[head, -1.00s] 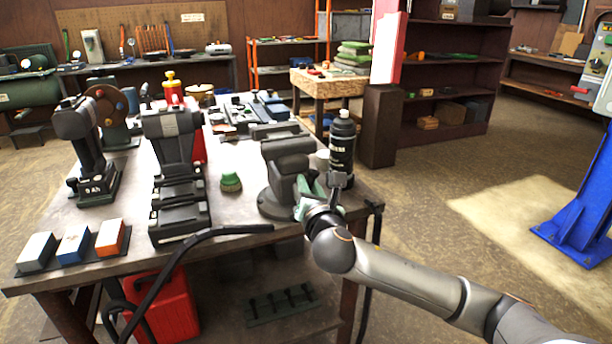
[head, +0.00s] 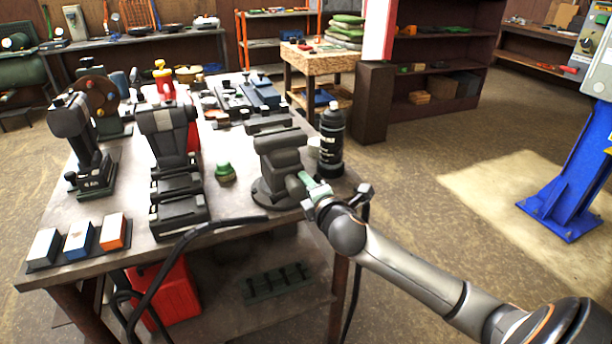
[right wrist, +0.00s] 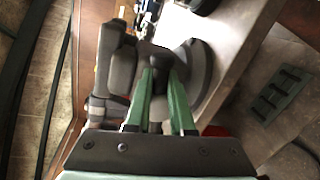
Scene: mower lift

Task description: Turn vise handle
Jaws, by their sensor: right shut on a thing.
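The grey bench vise (head: 276,150) stands on its round base at the front right corner of the workbench (head: 235,222). My right gripper (head: 303,181), with green fingers, reaches the front of the vise from the right. In the right wrist view the two green fingers of my right gripper (right wrist: 161,72) are closed around a dark part at the vise's screw end, the vise handle (right wrist: 158,58). Most of the handle is hidden by the fingers. My left gripper is out of view.
A black bottle (head: 331,140) stands close behind the vise on the right. A green-topped brush (head: 225,172) lies to its left, and a black tool (head: 172,165) stands further left. A black hose (head: 195,235) hangs over the front edge. Open floor lies right of the bench.

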